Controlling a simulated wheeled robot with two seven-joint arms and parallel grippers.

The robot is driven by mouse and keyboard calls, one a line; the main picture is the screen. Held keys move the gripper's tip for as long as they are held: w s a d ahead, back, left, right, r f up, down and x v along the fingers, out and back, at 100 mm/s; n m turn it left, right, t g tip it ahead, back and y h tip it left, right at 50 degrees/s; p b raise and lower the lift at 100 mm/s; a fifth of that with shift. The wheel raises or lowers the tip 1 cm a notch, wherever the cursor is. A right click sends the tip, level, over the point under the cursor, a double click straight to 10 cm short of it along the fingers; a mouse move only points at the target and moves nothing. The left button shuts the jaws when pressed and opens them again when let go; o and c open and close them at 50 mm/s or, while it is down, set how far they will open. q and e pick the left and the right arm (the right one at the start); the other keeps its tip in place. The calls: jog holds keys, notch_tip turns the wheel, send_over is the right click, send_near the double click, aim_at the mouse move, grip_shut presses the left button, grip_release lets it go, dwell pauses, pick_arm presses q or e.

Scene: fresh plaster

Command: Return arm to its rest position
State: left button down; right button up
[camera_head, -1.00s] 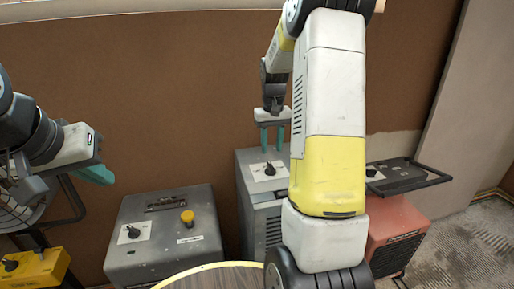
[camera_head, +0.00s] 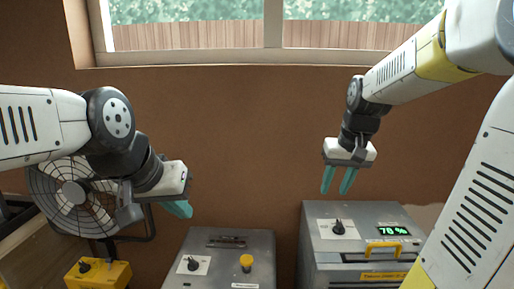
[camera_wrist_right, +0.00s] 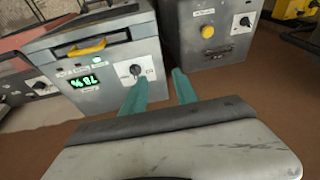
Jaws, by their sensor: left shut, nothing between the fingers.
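My right gripper (camera_head: 337,188) hangs from the right arm in the head view, fingers down and apart, empty.
A lower grey box (camera_head: 225,264) with a yellow button (camera_head: 246,262) stands between the arms. A yellow box (camera_head: 98,277) is at lower left. The grey machine has a green lit display (camera_head: 393,231) and a yellow handle (camera_head: 383,277). A brown wall and window (camera_head: 190,30) are behind.

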jog(key=s+a+r+t, duration=0.1)
jog(key=s+a, duration=0.2)
jog(key=s, duration=0.4)
jog(key=s+a+r+t+y, duration=0.1)
jog(key=s+a+r+t, duration=0.1)
jog(key=s, duration=0.5)
jog(key=shift+s+a+n, duration=0.15)
jog(key=shift+a+n, duration=0.25)
jog(key=shift+a, duration=0.25)
jog(key=shift+r, duration=0.1)
